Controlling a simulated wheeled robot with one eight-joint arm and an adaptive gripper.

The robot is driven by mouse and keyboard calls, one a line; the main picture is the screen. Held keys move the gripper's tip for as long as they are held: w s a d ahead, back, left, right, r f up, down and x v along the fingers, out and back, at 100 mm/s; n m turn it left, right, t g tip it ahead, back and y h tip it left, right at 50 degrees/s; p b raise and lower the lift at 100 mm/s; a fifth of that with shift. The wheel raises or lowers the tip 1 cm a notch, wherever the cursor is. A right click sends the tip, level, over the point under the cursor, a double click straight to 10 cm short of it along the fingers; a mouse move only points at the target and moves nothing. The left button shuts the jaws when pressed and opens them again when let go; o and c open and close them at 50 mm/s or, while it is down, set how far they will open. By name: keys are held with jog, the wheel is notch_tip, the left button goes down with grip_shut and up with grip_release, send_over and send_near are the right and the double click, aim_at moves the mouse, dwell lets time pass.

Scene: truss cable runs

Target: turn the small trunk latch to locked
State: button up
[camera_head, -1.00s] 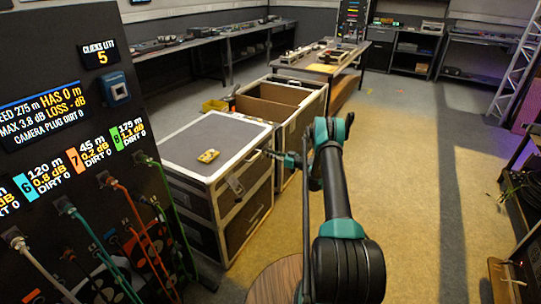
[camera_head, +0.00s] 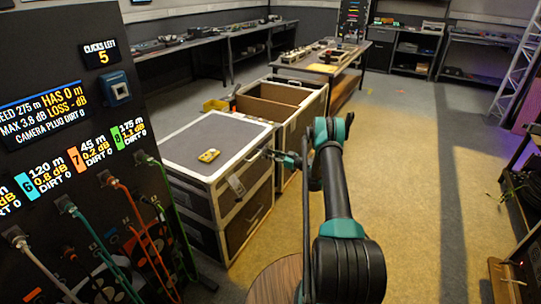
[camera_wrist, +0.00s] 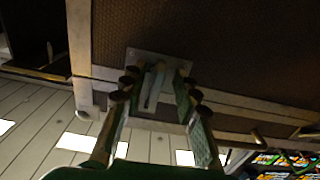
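The small trunk (camera_head: 205,150) stands left of my arm in the head view, with a grey top and metal edges. A metal latch (camera_head: 237,186) shows on its near right face, too small to read its setting. In the wrist view a latch plate (camera_wrist: 140,63) is fixed to a brown panel with a metal edge. Its narrow lever (camera_wrist: 153,85) lies between my fingers. My gripper (camera_wrist: 157,88) is open around the lever, a finger on each side; contact cannot be told. In the head view my gripper (camera_head: 273,155) is beside the trunk's right side.
A small yellow item (camera_head: 208,155) lies on the trunk top. An open trunk (camera_head: 283,98) stands behind it. A panel with screens and cables (camera_head: 75,150) stands at the left. The floor right of my arm is mostly clear.

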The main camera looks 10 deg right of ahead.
jog(key=shift+w+d+r, duration=0.1)
jog(key=shift+d, duration=0.05)
dwell(0.3)
jog(key=shift+d, duration=0.15)
jog(key=v, duration=1.1)
jog(key=shift+s+d, duration=0.2)
jog(key=shift+s, duration=0.1)
